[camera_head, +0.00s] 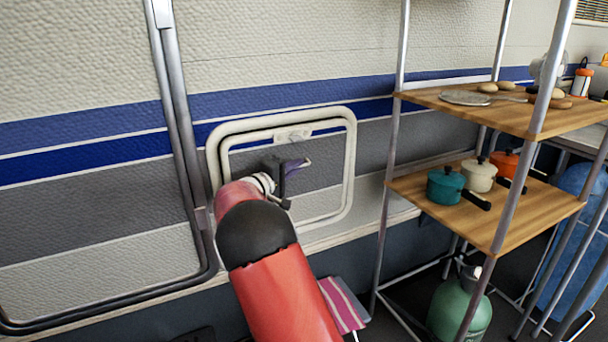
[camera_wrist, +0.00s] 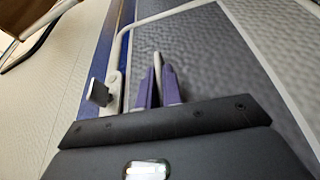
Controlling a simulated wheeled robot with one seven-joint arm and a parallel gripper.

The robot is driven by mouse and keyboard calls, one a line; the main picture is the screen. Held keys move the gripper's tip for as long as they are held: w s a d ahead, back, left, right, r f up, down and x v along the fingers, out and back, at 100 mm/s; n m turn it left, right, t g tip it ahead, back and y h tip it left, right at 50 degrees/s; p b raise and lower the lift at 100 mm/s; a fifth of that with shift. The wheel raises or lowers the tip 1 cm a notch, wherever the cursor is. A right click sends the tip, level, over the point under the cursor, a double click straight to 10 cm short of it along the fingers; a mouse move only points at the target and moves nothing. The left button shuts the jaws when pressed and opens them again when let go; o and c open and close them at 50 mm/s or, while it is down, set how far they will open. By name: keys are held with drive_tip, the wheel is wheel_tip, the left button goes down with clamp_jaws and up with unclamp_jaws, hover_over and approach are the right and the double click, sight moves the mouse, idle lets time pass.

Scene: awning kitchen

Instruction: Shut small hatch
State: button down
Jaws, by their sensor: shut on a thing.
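The small hatch (camera_head: 318,180) is a rounded panel in the striped wall, inside a white frame (camera_head: 351,150). Its panel lies close to the frame; I cannot tell whether it is fully flush. A pale latch (camera_head: 292,135) is at its top edge, and its grey lever (camera_wrist: 99,92) shows in the wrist view. My gripper (camera_head: 299,164) is in front of the panel, just below the latch. In the wrist view its purple fingers (camera_wrist: 158,88) are close together around a thin pale piece (camera_wrist: 157,64), whose far part is hard to make out.
A shelf rack (camera_head: 410,190) with wooden boards stands to the right, holding a teal pot (camera_head: 445,186) and other pots. A green gas bottle (camera_head: 460,308) is below it. A large door frame (camera_head: 180,130) is at the left. A striped pink cloth (camera_head: 343,303) is low, beside my arm.

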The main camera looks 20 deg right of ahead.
drive_tip(key=shift+w+r+n+p, duration=0.5)
drive_tip(key=shift+w+r, duration=0.1)
drive_tip(key=shift+w, duration=0.35)
drive_tip(key=c, duration=1.6)
unclamp_jaws()
drive_tip(key=shift+d+f, duration=0.1)
drive_tip(key=shift+o, duration=0.2)
drive_tip(key=shift+w+f, duration=0.1)
drive_tip(key=shift+w, duration=0.05)
drive_tip(key=b+v, duration=0.1)
drive_tip(key=v, duration=0.7)
drive_tip(key=shift+r, duration=0.2)
drive_tip(key=shift+d, duration=0.15)
